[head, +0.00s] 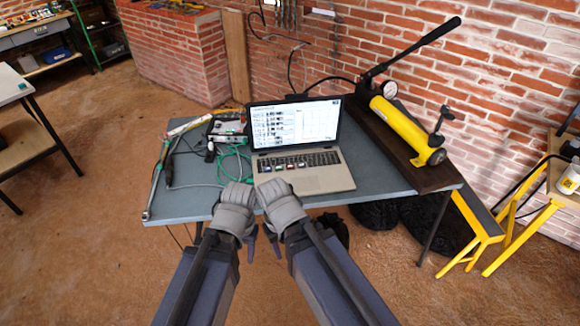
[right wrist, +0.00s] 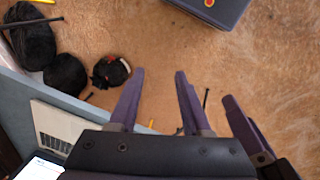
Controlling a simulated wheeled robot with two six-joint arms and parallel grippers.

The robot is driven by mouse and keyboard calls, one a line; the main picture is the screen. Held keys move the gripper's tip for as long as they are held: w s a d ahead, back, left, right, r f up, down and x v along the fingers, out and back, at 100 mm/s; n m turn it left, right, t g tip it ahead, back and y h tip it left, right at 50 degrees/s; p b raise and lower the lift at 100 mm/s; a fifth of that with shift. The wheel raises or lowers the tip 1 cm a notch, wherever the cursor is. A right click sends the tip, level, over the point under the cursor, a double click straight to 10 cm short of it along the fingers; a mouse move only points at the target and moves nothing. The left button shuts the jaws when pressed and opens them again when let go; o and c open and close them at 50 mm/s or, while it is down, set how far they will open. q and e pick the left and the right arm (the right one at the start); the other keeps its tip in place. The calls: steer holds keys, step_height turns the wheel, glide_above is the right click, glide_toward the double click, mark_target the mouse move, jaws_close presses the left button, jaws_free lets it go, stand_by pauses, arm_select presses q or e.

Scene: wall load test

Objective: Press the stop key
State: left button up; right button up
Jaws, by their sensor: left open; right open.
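An open laptop (head: 303,172) stands on the blue-grey table, its lit screen (head: 293,124) showing rows of readings and a chart. Several coloured keys (head: 290,166) sit along the keyboard's front rows, one of them red. Their labels are too small to read, so I cannot tell which is the stop key. My left gripper (head: 250,244) and right gripper (head: 274,242) hang side by side just off the table's front edge, below the laptop's front left corner. Both are apart from the laptop. In the right wrist view my right gripper (right wrist: 157,85) is open and empty over the floor.
A yellow hydraulic cylinder (head: 405,128) with a black lever lies on a dark board right of the laptop. Green cable (head: 236,163) and a long metal tool (head: 155,182) lie left. Dark round bundles (head: 375,214) sit under the table (head: 190,205). A yellow stand (head: 515,210) is at right.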

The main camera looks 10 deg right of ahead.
jaws_close()
stand_by(1.5)
